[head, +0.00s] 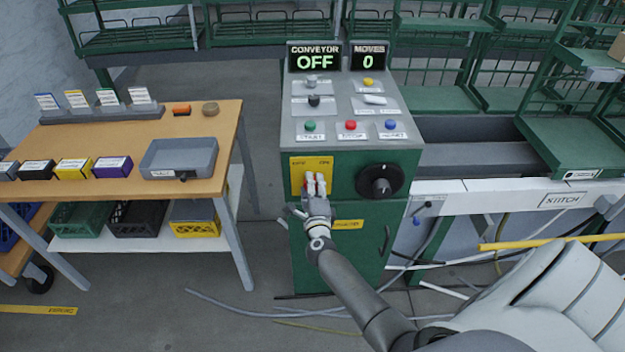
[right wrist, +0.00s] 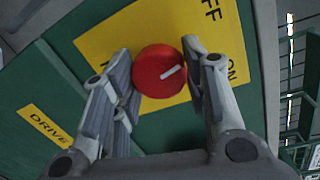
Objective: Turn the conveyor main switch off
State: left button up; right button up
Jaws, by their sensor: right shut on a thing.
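The conveyor main switch is a red round knob (right wrist: 150,76) with a white pointer mark. It sits on a yellow plate (head: 322,164) on the green front of the control cabinet. In the right wrist view, the plate (right wrist: 110,38) carries OFF and ON lettering, and the mark points right, towards the lettered side; which word it meets is unclear. My right gripper (right wrist: 159,75) is shut on the knob, one finger on each side. In the head view my right gripper (head: 315,187) hides most of the knob. The conveyor display (head: 315,58) reads OFF. My left gripper is not in view.
A black dial (head: 380,182) is right of the switch. Green, red and blue buttons (head: 350,125) sit above. A DRIVE label (head: 347,225) is below. A wooden table (head: 120,150) with a grey tray stands left. Loose hoses lie on the floor.

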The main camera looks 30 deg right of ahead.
jog(key=shift+a+n+p, duration=0.1)
jog(key=shift+n+p, duration=1.35)
jog(key=shift+n, duration=0.95)
jog(key=shift+f, duration=0.1)
jog(key=o, duration=1.1)
jog(key=shift+g+h, duration=0.3)
jog(key=shift+h, duration=0.1)
jog(key=shift+c, duration=0.2)
jog(key=v, duration=1.2)
